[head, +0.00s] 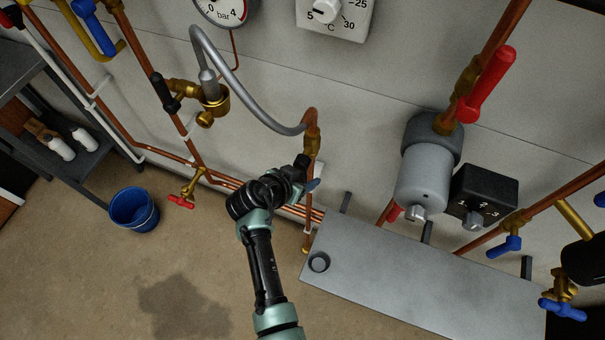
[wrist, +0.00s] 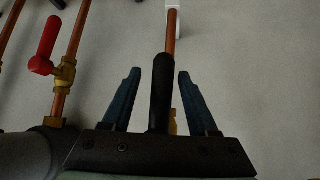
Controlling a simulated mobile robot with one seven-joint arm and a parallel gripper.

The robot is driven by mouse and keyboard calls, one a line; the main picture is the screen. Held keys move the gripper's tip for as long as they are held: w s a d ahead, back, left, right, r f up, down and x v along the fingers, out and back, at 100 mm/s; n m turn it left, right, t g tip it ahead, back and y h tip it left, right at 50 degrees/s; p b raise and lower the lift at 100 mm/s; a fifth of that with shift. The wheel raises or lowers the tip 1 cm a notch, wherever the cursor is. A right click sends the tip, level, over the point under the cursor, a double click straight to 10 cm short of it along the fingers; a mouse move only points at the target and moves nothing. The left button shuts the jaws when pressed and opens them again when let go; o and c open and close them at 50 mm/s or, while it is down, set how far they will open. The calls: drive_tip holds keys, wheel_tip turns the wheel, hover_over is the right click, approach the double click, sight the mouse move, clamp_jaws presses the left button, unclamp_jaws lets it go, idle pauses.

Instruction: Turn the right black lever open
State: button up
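The right black lever (wrist: 160,92) shows in the wrist view. It lies in line with a copper pipe, and a bit of brass (wrist: 173,122) shows beside its lower part. My gripper (wrist: 157,75) is open. Its two blue fingers stand on either side of the lever, with a visible gap on each side. In the head view my gripper (head: 308,184) is at the pipe under the brass fitting (head: 312,140). It hides most or all of the right lever there. The left black lever (head: 164,91) sits on a brass valve on the pipe to the left.
A grey hose (head: 240,95) arches above my gripper. A grey pump (head: 424,178), a black box (head: 483,195) and a grey bench top (head: 420,280) are to the right. A red lever (wrist: 48,40) shows left in the wrist view. A blue bucket (head: 134,209) stands on the floor at left.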

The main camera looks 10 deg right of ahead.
drive_tip(key=shift+s+a+r, duration=0.15)
drive_tip(key=shift+a+r, duration=0.15)
drive_tip(key=shift+r, duration=0.1)
drive_tip(key=v, duration=1.2)
